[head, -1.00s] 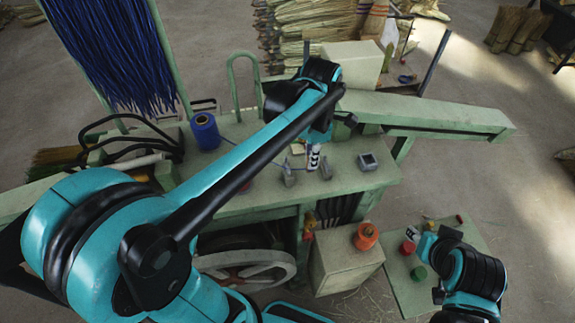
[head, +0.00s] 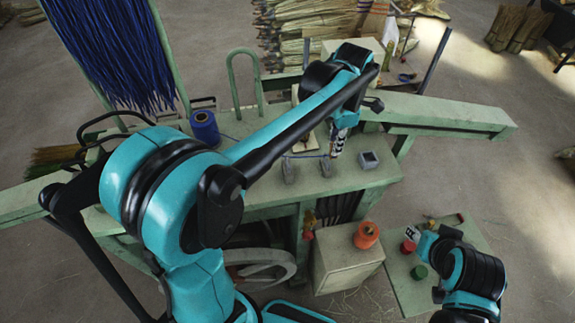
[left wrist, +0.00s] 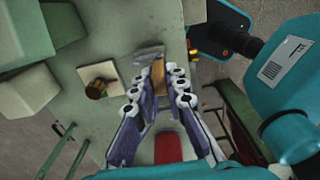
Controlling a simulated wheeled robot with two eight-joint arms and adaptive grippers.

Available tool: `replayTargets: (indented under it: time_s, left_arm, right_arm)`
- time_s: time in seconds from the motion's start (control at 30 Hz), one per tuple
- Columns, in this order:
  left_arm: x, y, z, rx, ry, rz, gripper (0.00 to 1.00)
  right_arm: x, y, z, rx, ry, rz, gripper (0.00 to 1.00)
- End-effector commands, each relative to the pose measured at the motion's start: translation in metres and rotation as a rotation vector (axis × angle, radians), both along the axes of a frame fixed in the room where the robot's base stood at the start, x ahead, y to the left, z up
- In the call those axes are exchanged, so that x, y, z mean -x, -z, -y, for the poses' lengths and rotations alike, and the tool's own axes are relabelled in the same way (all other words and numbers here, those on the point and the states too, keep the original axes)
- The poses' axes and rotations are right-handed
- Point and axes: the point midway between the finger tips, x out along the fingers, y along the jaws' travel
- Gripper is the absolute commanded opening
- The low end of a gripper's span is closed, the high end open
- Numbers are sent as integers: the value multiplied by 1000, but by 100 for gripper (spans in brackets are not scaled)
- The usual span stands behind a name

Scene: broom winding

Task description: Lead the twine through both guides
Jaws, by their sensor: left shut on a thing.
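The blue twine spool (head: 204,128) stands upright on the left of the green bench. A thin strand of twine (head: 305,156) shows near the two grey guides. The left guide (head: 289,171) and the right guide (head: 325,168) stand near the bench's front edge.
A small grey square box (head: 368,160) sits right of the guides. An orange spool (head: 366,235) stands on a pale cabinet (head: 345,265). A red spool (head: 407,247) and a green one (head: 419,272) are by my right arm. A brass peg (left wrist: 97,88) stands on a pale base.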

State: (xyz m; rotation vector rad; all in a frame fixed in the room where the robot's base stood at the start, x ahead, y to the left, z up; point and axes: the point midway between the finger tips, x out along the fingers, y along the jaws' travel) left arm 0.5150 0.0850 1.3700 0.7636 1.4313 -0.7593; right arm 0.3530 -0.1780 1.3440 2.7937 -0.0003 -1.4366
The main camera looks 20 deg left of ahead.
Motion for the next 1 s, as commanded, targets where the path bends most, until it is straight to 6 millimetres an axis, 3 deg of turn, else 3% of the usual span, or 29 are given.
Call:
replayTargets:
  time_s: [0.6, 1.0]
  left_arm:
    - [-50, 0, 39, 0, 0, 0, 0]
    - [-54, 1, 42, 0, 0, 0, 0]
  right_arm:
    - [0, -1, 0, 0, 0, 0, 40]
    - [0, -1, 0, 0, 0, 0, 40]
